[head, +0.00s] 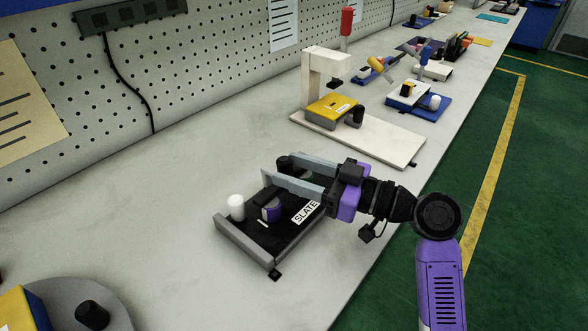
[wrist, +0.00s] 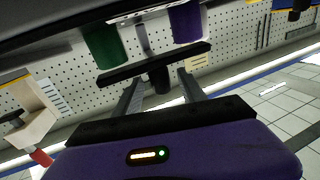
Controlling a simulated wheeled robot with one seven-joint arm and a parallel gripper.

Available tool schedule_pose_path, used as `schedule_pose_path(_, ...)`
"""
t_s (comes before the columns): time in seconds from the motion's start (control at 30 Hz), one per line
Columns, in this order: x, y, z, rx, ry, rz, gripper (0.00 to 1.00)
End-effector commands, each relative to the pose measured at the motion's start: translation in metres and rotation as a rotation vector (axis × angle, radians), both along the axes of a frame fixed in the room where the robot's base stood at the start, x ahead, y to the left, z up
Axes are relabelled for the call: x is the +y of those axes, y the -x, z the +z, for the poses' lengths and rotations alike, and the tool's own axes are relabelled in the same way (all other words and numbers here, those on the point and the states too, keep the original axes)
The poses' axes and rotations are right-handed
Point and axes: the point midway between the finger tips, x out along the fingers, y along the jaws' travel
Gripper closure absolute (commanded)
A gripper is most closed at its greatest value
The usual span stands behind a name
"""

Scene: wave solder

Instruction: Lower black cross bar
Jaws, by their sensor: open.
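The black cross bar (wrist: 192,54) lies across the wrist view, with a short black knob (wrist: 158,80) on it. The green post (wrist: 103,45) and purple post (wrist: 186,22) show beside the bar. In the head view the bar is dark against the black base and partly hidden by my fingers. The fixture (head: 245,242) bears a SLATE label (head: 306,211) and a white post (head: 236,207). My gripper (head: 271,168) is open above the fixture. In the wrist view its two fingers (wrist: 160,82) reach toward the bar, one each side of the knob; contact cannot be told.
A cream stand (head: 400,146) with a yellow block (head: 332,110) is behind the fixture. A round grey plate (head: 100,299) is at lower left. More fixtures line the bench farther back. The bench left of the SLATE fixture is clear; a pegboard wall (head: 190,75) bounds it.

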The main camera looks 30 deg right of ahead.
Motion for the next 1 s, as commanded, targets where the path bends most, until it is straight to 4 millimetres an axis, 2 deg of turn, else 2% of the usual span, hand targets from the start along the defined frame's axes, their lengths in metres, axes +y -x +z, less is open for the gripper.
schedule_pose_path(0.43, -0.036, 0.054, -0.001, 0.0, 0.0, -0.003, 0.52)
schedule_pose_path(0.6, -0.041, 0.062, -0.001, 0.0, 0.0, -0.001, 0.52)
schedule_pose_path(0.83, -0.041, 0.063, -0.001, 0.0, 0.0, -0.001, 0.52)
schedule_pose_path(0.87, -0.041, 0.063, -0.001, 0.0, 0.0, -0.001, 0.56)
schedule_pose_path(1.0, -0.041, 0.063, -0.001, 0.0, 0.0, -0.001, 0.83)
